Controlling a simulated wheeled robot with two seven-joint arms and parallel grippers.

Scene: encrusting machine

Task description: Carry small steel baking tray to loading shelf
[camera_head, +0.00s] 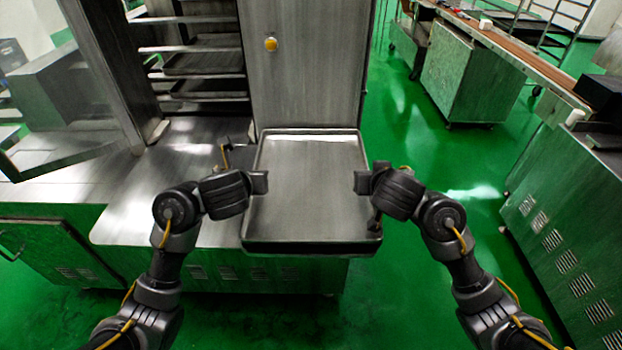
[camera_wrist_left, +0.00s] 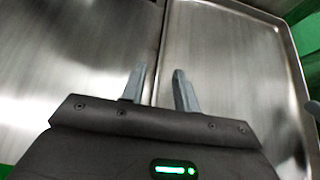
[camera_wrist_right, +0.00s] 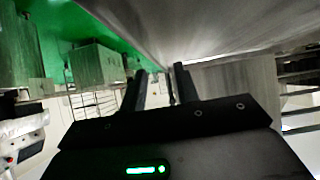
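The small steel baking tray (camera_head: 308,205) is a flat, shallow rectangle in the middle of the head view, by the front right part of the steel worktop. I cannot tell whether it rests there or hangs above. My left gripper (camera_head: 259,183) is at its left rim. In the left wrist view, the fingers (camera_wrist_left: 160,88) stand apart with the tray's rim (camera_wrist_left: 160,50) running between them. My right gripper (camera_head: 362,182) is at the right rim. In the right wrist view, its fingers (camera_wrist_right: 160,85) stand apart; their contact with the rim is unclear.
A rack (camera_head: 203,62) with several dark trays stands at the back left, beside a steel cabinet (camera_head: 300,65) with a yellow knob (camera_head: 271,44). The worktop (camera_head: 150,205) is clear left of the tray. A conveyor (camera_head: 510,45) and machine (camera_head: 575,225) stand right; green floor lies between.

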